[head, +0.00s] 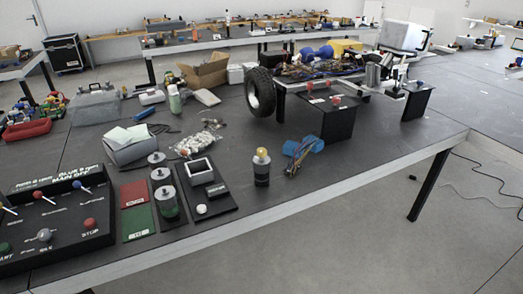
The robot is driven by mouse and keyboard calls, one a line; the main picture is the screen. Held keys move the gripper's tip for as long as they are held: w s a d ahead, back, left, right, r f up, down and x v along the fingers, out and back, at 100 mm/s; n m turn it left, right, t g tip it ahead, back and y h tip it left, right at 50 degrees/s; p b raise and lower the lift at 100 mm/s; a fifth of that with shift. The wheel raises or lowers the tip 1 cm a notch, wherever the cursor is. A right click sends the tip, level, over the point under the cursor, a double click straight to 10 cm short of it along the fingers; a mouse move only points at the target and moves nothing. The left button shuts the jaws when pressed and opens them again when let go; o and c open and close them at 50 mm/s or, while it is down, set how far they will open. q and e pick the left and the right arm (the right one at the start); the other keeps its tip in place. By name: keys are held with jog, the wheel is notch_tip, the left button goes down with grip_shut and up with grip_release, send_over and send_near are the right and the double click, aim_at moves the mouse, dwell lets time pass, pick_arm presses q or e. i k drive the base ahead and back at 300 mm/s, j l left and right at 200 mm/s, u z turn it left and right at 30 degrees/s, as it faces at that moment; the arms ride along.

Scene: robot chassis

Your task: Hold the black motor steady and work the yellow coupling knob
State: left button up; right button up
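The black motor (261,176) stands upright on the dark table in the head view, right of the middle and near the table's front edge. It is a short dark cylinder. The yellow coupling knob (262,154) sits on its top. Nothing touches or covers the motor. Neither of my grippers shows in this view.
A wheeled chassis (320,85) stands behind. Bare table lies in front of the motor.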

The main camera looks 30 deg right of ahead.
aim_at(262, 152)
jog(key=i+l+u, duration=0.15)
jog(key=l, duration=0.5)
jog(key=l+u, duration=0.1)
jog(key=l, duration=0.55)
jog(key=i+l+u, duration=0.15)
jog(key=l, duration=0.5)
